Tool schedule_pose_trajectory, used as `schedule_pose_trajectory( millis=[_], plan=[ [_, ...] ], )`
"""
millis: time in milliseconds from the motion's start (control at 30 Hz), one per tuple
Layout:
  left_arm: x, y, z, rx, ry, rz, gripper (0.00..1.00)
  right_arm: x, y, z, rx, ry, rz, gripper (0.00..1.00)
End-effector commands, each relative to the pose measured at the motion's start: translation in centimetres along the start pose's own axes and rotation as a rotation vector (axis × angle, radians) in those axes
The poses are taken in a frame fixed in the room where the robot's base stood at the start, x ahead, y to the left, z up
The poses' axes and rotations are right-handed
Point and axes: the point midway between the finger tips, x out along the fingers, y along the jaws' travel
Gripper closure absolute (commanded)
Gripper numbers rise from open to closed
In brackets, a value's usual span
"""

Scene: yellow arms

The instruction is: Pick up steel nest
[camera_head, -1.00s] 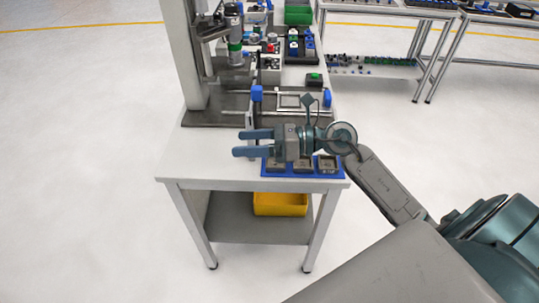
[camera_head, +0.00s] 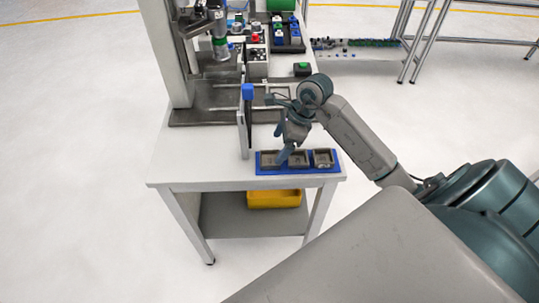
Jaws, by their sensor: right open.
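Three small grey square nests sit in a row in a blue tray (camera_head: 262,171) at the near edge of the white table: a left nest (camera_head: 269,158), a middle nest (camera_head: 301,160) and a right nest (camera_head: 322,158). Markings on them are too small to read, so I cannot tell which is the steel one. My right gripper (camera_head: 282,150) is open and points down over the tray, at the left and middle nests. Its fingers partly cover these two. I cannot tell whether they touch a nest. My left gripper is out of view.
A grey fixture plate with an upright panel and blue knob (camera_head: 247,91) stands just behind the tray. A column-mounted machine (camera_head: 218,40) is at the back left. A yellow bin (camera_head: 274,195) is on the lower shelf. The tabletop left of the tray is bare.

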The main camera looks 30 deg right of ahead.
Motion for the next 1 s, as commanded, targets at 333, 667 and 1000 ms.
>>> schedule_pose_trajectory(
  millis=[333,667,1000],
  plan=[
    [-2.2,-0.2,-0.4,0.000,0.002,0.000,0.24,2.5,0.2,0.5,0.003,-0.004,0.005,0.20],
    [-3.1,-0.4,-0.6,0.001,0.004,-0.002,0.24,5.7,0.1,0.3,0.000,-0.001,0.001,0.20],
    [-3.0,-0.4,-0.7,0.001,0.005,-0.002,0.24,5.7,0.1,0.3,0.000,-0.001,0.000,0.53]
  ],
)
